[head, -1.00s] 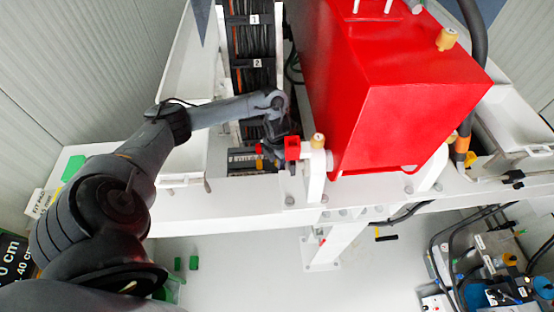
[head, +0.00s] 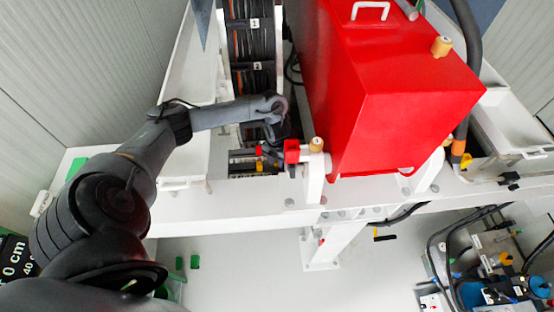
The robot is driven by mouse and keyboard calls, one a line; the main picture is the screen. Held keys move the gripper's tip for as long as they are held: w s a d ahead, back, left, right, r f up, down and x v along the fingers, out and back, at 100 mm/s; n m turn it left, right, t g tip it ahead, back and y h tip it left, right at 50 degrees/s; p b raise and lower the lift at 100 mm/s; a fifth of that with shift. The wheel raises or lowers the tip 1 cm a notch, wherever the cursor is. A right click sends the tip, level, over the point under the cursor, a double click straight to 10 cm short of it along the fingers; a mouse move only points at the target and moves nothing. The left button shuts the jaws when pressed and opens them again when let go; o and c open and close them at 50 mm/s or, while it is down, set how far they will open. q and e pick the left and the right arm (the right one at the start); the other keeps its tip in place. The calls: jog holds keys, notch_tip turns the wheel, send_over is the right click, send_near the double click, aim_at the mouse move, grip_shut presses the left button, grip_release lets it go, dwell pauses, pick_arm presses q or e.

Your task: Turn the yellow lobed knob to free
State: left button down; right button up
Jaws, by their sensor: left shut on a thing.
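My left gripper (head: 272,156) is small, dark and partly hidden by its own wrist. It reaches down beside the left front corner of the red housing, close to a red block (head: 291,151). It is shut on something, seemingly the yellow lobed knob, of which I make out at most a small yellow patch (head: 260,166). The knob's lobes and its turn position cannot be seen. My right gripper is not in view.
The large red housing (head: 400,120) stands right of the gripper. A tan cylindrical cap (head: 316,145) is close by on a white bracket. A black cable rack (head: 253,40) lies behind. The white beam (head: 240,205) runs in front. Hoses and equipment fill the lower right.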

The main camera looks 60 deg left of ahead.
pick_arm(q)
jog(key=n+p, duration=0.2)
jog(key=n, duration=0.1)
jog(key=shift+r+n, duration=0.15)
jog(key=shift+n, duration=0.25)
jog(key=n+p, duration=0.2)
jog(key=n, duration=0.1)
jog(key=shift+w+d, duration=0.1)
jog(key=n+p, duration=0.2)
jog(key=n, duration=0.2)
jog(key=shift+p, duration=0.4)
jog(key=shift+n+p, duration=0.75)
jog(key=shift+n, duration=0.75)
jog(key=shift+w, duration=0.1)
jog(key=c, duration=0.8)
grip_release()
jog(key=shift+c, duration=0.2)
notch_tip(320, 180, up, 11)
jog(key=shift+f, duration=0.2)
